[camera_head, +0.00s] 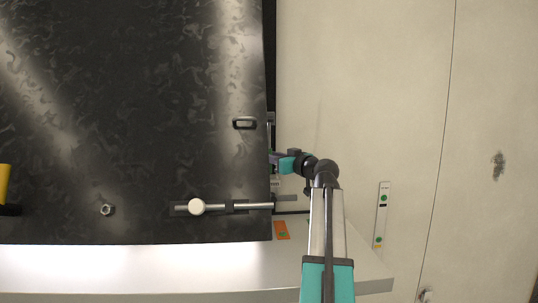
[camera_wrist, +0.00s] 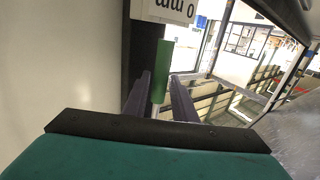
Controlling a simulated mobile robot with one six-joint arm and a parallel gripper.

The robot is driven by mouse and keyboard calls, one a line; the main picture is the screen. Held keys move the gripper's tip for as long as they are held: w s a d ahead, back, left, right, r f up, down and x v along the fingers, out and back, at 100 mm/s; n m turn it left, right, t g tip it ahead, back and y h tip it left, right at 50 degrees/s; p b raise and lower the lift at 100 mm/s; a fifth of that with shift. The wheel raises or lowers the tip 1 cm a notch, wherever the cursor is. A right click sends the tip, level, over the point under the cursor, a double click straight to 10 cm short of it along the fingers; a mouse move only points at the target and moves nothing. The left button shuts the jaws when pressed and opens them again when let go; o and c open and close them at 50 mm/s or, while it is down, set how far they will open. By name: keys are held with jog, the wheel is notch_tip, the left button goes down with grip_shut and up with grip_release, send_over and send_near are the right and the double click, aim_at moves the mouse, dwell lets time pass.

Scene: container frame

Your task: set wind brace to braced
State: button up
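A green bar (camera_wrist: 162,70) hangs down in the wrist view, below a white scale plate (camera_wrist: 174,10) with dark marks and a 0. I cannot tell for certain that it is the wind brace's handle. My gripper (camera_wrist: 160,76) has its two fingers on either side of the bar's lower part. The bar nearly fills the gap, and I cannot tell whether the fingers press on it. In the head view my gripper (camera_head: 276,160) reaches to the right edge of the dark panel (camera_head: 130,120), its fingertips partly hidden there.
The dark panel carries a sliding bolt with a white knob (camera_head: 197,207), a small handle (camera_head: 244,123) and a nut (camera_head: 107,210). A pale ledge (camera_head: 140,268) runs below. An orange tag (camera_head: 282,230) and a pale strip with green dots (camera_head: 381,215) are at the right.

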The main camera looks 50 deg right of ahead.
jog(key=shift+w, duration=0.3)
jog(key=shift+c, duration=0.3)
grip_shut()
